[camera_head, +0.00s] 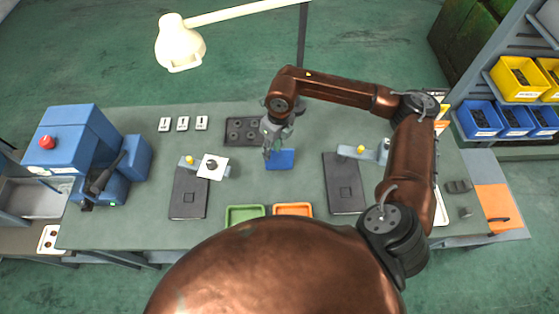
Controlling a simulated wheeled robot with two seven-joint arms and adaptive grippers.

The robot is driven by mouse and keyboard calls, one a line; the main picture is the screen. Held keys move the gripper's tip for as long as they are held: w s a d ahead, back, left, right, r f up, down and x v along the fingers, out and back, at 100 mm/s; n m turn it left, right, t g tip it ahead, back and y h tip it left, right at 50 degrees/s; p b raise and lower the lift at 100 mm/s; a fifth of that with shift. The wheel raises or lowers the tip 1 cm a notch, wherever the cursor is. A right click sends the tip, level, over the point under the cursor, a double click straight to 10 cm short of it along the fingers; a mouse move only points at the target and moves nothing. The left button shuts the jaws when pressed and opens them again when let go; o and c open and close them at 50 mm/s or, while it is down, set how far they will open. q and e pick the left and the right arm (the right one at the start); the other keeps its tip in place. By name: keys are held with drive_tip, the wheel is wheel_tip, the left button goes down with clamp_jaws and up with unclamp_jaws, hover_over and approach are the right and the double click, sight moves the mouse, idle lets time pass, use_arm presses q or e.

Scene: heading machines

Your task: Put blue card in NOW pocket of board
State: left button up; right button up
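A blue card (283,160) shows near the middle of the grey-green table. My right gripper (270,151) points down at its upper left edge. The fingertips are small and overlap the card in the picture, so I cannot tell whether they are shut on it or whether it rests on the table. An upright panel with orange and white parts (441,112) shows at the table's right, partly behind my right arm; it may be the board, but no NOW label is readable. My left gripper is out of view.
A blue machine (79,150) stands at the left. A dark plate with round recesses (242,132) and two dark folders (188,196) (344,186) lie on the table. Green (244,214) and orange (293,209) trays are at the front. A lamp (181,43) hangs over the back.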

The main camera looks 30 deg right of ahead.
drive_tip(key=d+f+n+b, duration=0.1)
drive_tip(key=n, duration=0.2)
drive_tip(key=d+f+n+h+b, duration=0.1)
drive_tip(key=n, duration=0.2)
drive_tip(key=w+d+f+n+b, duration=0.1)
drive_tip(key=n, duration=0.1)
drive_tip(key=shift+f+n+b, duration=0.15)
drive_tip(key=shift+n+b, duration=0.25)
drive_tip(key=shift+d+f+b, duration=0.1)
drive_tip(key=shift+f+b, duration=0.2)
drive_tip(key=shift+f, duration=0.05)
drive_tip(key=p, duration=0.1)
hover_over(278, 169)
drive_tip(key=f, duration=0.7)
drive_tip(key=shift+w+d, duration=0.1)
drive_tip(key=shift+w, duration=0.1)
drive_tip(key=shift+f, duration=0.3)
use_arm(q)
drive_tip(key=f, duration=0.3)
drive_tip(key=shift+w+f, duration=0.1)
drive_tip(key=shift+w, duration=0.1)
use_arm(e)
drive_tip(key=shift+d, duration=0.1)
drive_tip(key=shift+c, duration=0.5)
